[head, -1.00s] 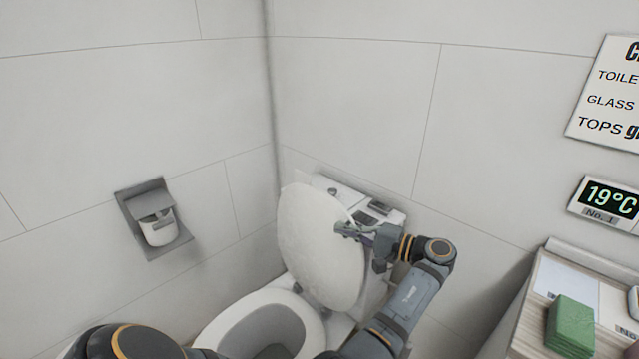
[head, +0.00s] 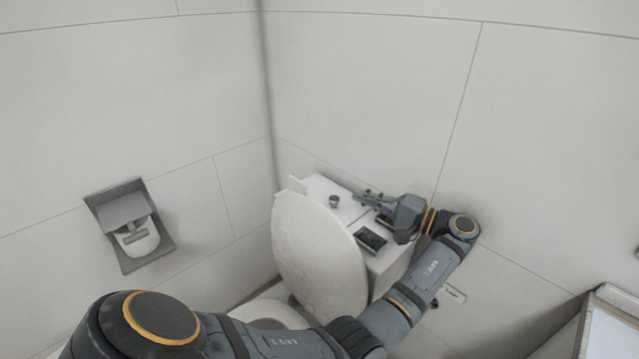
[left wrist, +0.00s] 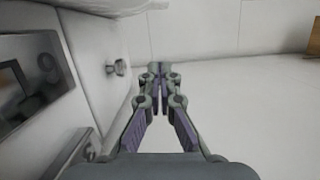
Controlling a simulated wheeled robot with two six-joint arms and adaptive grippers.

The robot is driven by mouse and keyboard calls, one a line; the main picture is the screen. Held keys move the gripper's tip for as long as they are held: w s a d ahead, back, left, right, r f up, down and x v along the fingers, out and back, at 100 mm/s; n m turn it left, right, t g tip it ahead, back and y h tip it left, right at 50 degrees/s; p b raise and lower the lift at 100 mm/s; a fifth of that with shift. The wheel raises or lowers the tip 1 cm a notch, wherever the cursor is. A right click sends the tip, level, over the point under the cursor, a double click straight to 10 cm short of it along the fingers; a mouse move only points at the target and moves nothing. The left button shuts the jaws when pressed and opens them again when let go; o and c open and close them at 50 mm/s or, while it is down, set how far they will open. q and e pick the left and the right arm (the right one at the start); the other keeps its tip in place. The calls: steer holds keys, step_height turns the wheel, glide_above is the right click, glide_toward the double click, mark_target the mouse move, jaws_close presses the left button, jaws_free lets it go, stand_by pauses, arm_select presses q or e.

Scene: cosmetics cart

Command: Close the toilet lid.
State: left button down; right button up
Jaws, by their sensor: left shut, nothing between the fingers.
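The white toilet lid (head: 318,258) stands raised in the head view, leaning back toward the cistern (head: 325,192). Part of the bowl (head: 268,312) shows below it, mostly hidden by my arm. My left gripper (head: 362,194) is above the cistern top, behind and to the right of the lid's upper edge, apart from it. It is shut and empty. In the left wrist view its fingertips (left wrist: 158,68) are together, with the cistern's dark panel (left wrist: 35,80) and a small knob (left wrist: 118,68) to the left. My right gripper is not in view.
A grey paper holder (head: 131,226) is on the left wall. A pale-topped cart or counter (head: 606,335) is at the lower right. The walls close in behind the cistern. There is open space above the toilet.

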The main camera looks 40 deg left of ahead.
arm_select(q)
steer(key=a, duration=0.3)
steer(key=s+a, duration=0.1)
steer(key=a, duration=0.2)
steer(key=a+p, duration=0.1)
steer(key=a, duration=0.2)
steer(key=shift+s+a+r, duration=0.15)
steer(key=shift+s+r, duration=0.1)
steer(key=shift+s, duration=0.15)
steer(key=s, duration=0.1)
steer(key=s+p, duration=0.1)
steer(key=s, duration=0.1)
steer(key=shift+s+a, duration=0.1)
steer(key=shift+a, duration=0.25)
steer(key=shift+s, duration=0.4)
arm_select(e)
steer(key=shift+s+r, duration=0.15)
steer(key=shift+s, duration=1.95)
arm_select(q)
steer(key=shift+s+r, duration=0.1)
steer(key=shift+s, duration=0.05)
